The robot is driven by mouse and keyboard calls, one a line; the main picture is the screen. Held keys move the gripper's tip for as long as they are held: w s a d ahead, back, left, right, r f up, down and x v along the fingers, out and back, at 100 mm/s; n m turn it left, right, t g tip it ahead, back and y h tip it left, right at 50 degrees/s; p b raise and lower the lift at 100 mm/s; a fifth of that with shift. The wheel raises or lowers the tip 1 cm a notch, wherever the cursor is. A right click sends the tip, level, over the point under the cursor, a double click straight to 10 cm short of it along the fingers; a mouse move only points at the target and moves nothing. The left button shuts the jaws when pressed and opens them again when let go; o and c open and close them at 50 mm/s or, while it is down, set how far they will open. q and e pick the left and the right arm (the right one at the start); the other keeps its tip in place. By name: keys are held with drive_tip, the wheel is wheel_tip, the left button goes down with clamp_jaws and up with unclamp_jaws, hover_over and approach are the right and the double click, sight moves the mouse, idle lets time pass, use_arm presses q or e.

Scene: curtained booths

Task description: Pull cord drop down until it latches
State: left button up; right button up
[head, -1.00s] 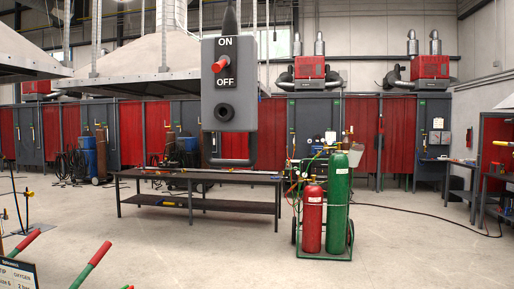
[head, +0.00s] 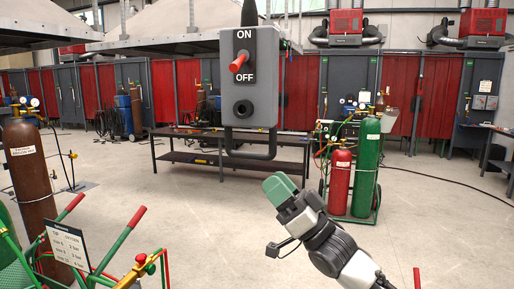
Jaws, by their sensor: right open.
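The cord drop (head: 262,100) is a grey box hanging from a dark cord at the upper middle of the head view. Its front has a red lever between the words ON and OFF, and a round dark socket below. A dark grey U-shaped handle (head: 250,156) hangs under the box. My right gripper (head: 281,188), with green fingertips, is below and slightly right of the handle in the picture. It is open, empty and apart from the handle. My left gripper is not in view.
A dark metal table (head: 190,158) stands behind the box. Red and green cylinders on a cart (head: 365,165) stand to the right. A brown cylinder (head: 30,170) and a cart with red-tipped handles (head: 125,235) are at the near left. Open floor lies between.

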sight(253, 156)
drive_tip(key=p+x, duration=0.2)
drive_tip(key=x, duration=0.4)
drive_tip(key=shift+r+p, duration=0.25)
drive_tip(key=shift+p, duration=0.05)
drive_tip(key=shift+w+a+r, duration=0.25)
drive_tip(key=shift+a+r, duration=0.05)
drive_tip(key=shift+a, duration=0.15)
clamp_jaws()
